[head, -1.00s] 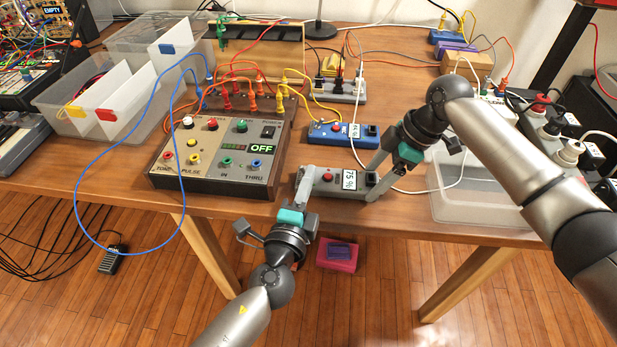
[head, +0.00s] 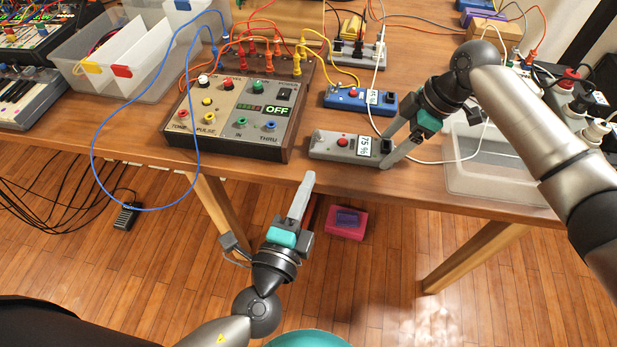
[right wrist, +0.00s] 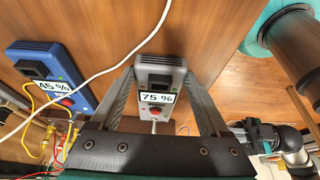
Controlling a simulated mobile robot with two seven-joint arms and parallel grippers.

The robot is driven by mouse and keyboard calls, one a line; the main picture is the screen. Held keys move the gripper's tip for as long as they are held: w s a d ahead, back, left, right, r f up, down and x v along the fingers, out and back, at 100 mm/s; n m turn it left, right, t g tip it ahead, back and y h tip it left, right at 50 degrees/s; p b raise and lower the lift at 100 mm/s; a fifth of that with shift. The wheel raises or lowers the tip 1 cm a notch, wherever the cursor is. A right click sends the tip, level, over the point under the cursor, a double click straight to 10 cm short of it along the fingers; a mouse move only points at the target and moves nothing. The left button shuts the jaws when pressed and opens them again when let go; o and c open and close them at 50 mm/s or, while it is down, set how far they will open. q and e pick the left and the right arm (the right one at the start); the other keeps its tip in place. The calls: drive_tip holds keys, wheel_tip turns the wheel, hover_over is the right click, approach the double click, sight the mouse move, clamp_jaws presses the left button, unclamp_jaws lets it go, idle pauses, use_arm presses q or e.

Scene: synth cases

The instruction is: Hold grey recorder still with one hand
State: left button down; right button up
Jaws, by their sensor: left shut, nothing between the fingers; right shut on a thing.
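The grey recorder (head: 328,146), with a red button and a "75 %" label, lies on the wooden table near its front edge. My right gripper (head: 386,157) is shut on its right end. In the right wrist view the grey recorder (right wrist: 158,82) sits between the two fingers of my right gripper (right wrist: 159,76), its label facing the camera. My left gripper (head: 309,176) is shut and empty, in front of the table edge and apart from the recorder.
A blue recorder (head: 345,98) lies just behind the grey one. A patch panel reading "OFF" (head: 225,135) with several cables stands to the left. A clear bin (head: 500,183) is at the right. A white cable (head: 372,70) runs past the blue recorder.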

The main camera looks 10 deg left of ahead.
drive_tip(key=o, duration=1.4)
drive_tip(key=shift+r, duration=0.1)
drive_tip(key=v, duration=1.2)
wheel_tip(320, 180, up, 10)
drive_tip(key=p, duration=1.3)
